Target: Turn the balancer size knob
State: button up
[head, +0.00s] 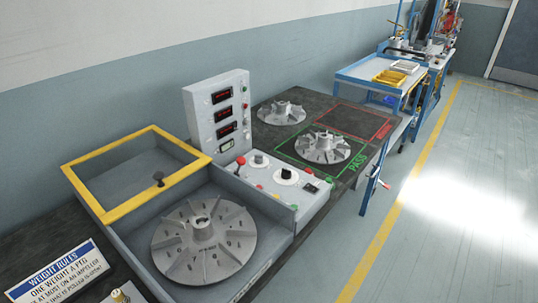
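The balancer is a grey machine with a sloped control panel (318,198) in the middle of the head view. On the panel are a larger dark knob with a white top (286,174) and a smaller grey knob (259,159). Their labels are too small to read, so I cannot tell which is the size knob. A finned grey impeller (203,243) sits in the balancer's well. An upright display box (217,110) with red readouts stands behind the panel. My gripper is not in view.
A red-ball lever (240,162) stands at the panel's left edge. A yellow-framed lid (137,171) is raised at left. More impellers lie behind, one on the green PASS square (323,147). A weight-rules sign (62,272) is front left. The floor at right is clear.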

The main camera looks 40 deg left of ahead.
aim_at(286, 174)
jog(key=u, duration=0.75)
jog(key=i, duration=0.95)
jog(key=u, duration=1.45)
jog(key=i, duration=0.25)
jog(key=u, duration=0.25)
